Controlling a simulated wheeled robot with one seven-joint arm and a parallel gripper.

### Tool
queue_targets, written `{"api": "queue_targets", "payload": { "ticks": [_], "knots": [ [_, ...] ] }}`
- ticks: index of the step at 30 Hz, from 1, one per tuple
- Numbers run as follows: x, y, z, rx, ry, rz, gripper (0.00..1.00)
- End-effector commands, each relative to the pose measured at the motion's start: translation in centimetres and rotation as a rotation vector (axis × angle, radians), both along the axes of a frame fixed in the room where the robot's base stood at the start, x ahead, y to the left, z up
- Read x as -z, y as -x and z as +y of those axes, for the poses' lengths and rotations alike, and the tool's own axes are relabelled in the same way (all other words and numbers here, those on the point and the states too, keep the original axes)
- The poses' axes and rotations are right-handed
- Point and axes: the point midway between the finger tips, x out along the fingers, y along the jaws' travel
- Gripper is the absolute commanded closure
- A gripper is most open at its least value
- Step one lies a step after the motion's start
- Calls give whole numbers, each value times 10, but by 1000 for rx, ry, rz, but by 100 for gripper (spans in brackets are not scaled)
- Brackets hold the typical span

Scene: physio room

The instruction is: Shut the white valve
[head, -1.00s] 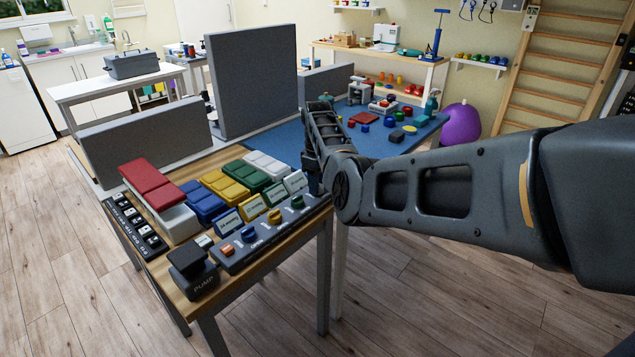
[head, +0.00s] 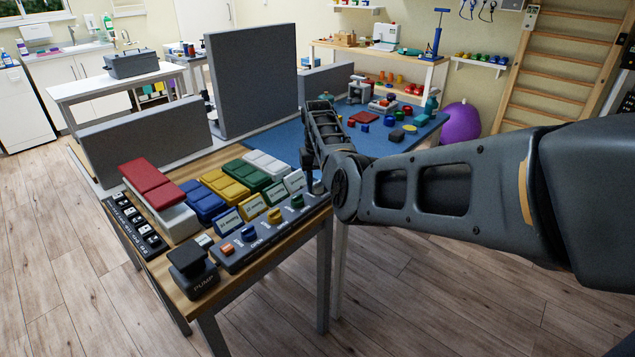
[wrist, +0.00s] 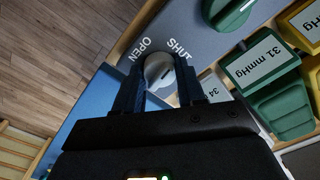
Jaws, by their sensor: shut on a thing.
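The white valve (wrist: 158,70) is a round pale knob on the grey valve panel (wrist: 155,20). In the wrist view the word OPEN is printed at its upper left and SHUT at its upper right. My gripper (wrist: 157,82) has its two dark fingers on either side of the knob and is shut on it. The knob's pointer is hard to make out, so I cannot tell its exact setting. In the head view my gripper (head: 311,182) reaches down at the far right end of the panel (head: 235,256), and my arm and fingers largely hide the white valve.
A green knob (wrist: 230,10) sits beside the white valve, with yellow and blue knobs further along. Tilted gauges stand behind, including a green one reading 31 mmHg (wrist: 260,62). A black PUMP block (head: 192,268) stands at the near corner. Blue mat (head: 400,143) lies beyond.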

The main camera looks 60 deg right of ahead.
Motion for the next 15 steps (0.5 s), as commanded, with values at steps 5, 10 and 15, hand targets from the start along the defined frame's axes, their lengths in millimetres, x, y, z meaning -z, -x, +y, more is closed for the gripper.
{"api": "queue_targets", "payload": {
  "ticks": [5, 10, 15],
  "knots": [
    [0, 0, 0, 87, -2, 1, 91],
    [0, 0, 0, 135, -2, 1, 91],
    [0, 0, 0, 157, -2, 1, 91]
  ]
}}
